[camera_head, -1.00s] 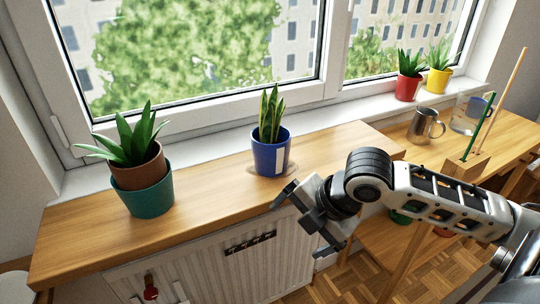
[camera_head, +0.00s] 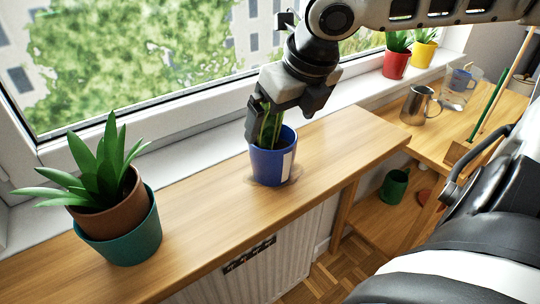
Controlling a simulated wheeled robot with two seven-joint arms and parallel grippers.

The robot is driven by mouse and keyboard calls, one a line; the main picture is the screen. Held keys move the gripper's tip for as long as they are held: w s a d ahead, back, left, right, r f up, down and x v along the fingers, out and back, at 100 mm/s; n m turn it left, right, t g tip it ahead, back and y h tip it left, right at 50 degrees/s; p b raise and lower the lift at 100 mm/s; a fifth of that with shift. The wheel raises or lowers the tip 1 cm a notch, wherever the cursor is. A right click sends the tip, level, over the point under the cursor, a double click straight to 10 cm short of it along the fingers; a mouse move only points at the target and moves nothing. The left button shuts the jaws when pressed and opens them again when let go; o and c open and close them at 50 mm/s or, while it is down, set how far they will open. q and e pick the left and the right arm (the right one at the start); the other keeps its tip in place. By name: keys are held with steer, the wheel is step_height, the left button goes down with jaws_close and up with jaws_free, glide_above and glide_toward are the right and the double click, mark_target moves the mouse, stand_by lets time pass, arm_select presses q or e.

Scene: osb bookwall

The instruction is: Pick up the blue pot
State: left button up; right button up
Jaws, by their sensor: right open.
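The blue pot (camera_head: 266,164) stands upright on the wooden shelf below the window. It has a white label on its side and a green plant inside. My right gripper (camera_head: 277,118) is directly above the pot, pointing down, with its fingers around the plant at the level of the rim. The fingers are open. They hide most of the leaves, and I cannot tell whether they touch the pot. My left gripper is not in view.
A teal pot (camera_head: 130,240) holding a brown pot with a plant stands at the left. Red (camera_head: 396,64) and yellow (camera_head: 423,54) pots stand on the sill. A metal pitcher (camera_head: 417,105) and a glass stand at the right. The shelf between the teal and blue pots is clear.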

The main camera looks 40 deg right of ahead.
mark_target(270, 148)
steer(key=b+x, duration=0.4)
steer(key=x, duration=0.6)
steer(key=shift+w+f, duration=0.15)
steer(key=shift+f, duration=0.15)
steer(key=shift+r, duration=0.1)
steer(key=c, duration=1.2)
